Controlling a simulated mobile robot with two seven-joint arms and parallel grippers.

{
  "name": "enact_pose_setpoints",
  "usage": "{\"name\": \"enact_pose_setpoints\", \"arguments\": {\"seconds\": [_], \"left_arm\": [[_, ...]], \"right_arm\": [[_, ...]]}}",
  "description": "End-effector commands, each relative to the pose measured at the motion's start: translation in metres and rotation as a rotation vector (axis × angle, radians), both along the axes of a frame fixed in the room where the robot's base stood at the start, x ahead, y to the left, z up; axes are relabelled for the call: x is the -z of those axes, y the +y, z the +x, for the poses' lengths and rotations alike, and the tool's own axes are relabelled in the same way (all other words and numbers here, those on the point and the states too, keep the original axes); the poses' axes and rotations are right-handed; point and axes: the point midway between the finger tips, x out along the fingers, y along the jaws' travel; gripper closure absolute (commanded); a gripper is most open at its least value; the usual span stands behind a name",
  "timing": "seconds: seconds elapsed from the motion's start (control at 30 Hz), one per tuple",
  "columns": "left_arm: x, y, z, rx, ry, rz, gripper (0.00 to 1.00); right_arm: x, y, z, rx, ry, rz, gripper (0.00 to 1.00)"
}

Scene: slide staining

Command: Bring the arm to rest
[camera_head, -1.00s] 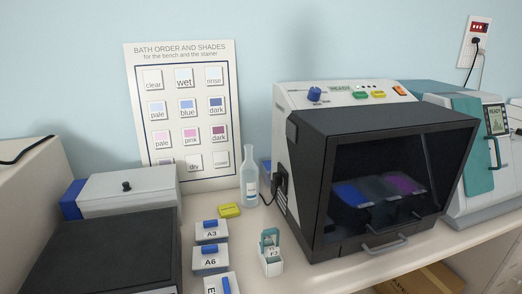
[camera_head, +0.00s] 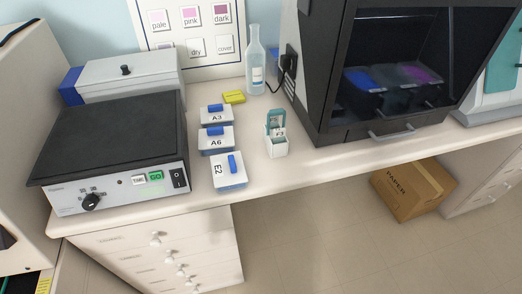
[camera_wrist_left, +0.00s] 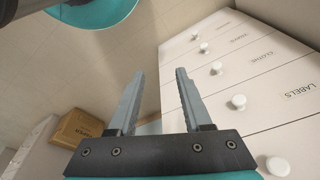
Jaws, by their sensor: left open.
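My left gripper (camera_wrist_left: 158,100) shows in the left wrist view with its two grey fingers apart and nothing between them. It is in front of the white drawer unit (camera_wrist_left: 235,75), over the floor, and apart from the drawers. Neither gripper shows in the head view. A teal round part at the top of the wrist view is cut off by the frame edge.
The bench holds a hotplate-like unit (camera_head: 110,140), lidded boxes A3 (camera_head: 216,116), A6 (camera_head: 215,141) and E2 (camera_head: 228,172), a slide holder (camera_head: 276,140), a bottle (camera_head: 256,65) and a dark-fronted stainer (camera_head: 330,110). A cardboard box (camera_head: 412,190) stands on the floor below.

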Motion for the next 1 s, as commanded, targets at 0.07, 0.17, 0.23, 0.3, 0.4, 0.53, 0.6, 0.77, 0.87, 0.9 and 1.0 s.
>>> {"name": "enact_pose_setpoints", "arguments": {"seconds": [0.07,0.17,0.23,0.3,0.4,0.53,0.6,0.77,0.87,0.9,1.0], "left_arm": [[0.034,0.002,-0.015,0.003,0.02,0.002,0.51],[0.068,0.005,-0.035,0.007,0.037,0.004,0.51],[0.09,0.007,-0.051,0.01,0.049,0.006,0.51],[0.11,0.01,-0.067,0.013,0.061,0.008,0.51],[0.134,0.015,-0.093,0.016,0.077,0.01,0.51],[0.157,0.02,-0.121,0.02,0.094,0.013,0.51],[0.164,0.023,-0.133,0.022,0.099,0.014,0.51],[0.17,0.025,-0.144,0.024,0.104,0.016,0.51],[0.17,0.025,-0.144,0.024,0.104,0.016,0.51],[0.17,0.025,-0.144,0.024,0.104,0.016,0.51],[0.17,0.025,-0.144,0.024,0.104,0.016,0.51]], "right_arm": [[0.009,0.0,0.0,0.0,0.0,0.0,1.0],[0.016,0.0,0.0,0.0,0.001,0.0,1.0],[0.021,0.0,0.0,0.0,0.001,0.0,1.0],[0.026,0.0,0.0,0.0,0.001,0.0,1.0],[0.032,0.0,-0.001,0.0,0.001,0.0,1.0],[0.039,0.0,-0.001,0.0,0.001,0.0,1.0],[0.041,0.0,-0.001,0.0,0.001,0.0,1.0],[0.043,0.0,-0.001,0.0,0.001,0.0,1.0],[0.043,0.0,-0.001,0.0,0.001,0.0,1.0],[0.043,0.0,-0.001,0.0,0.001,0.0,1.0],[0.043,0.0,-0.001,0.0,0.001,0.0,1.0]]}}
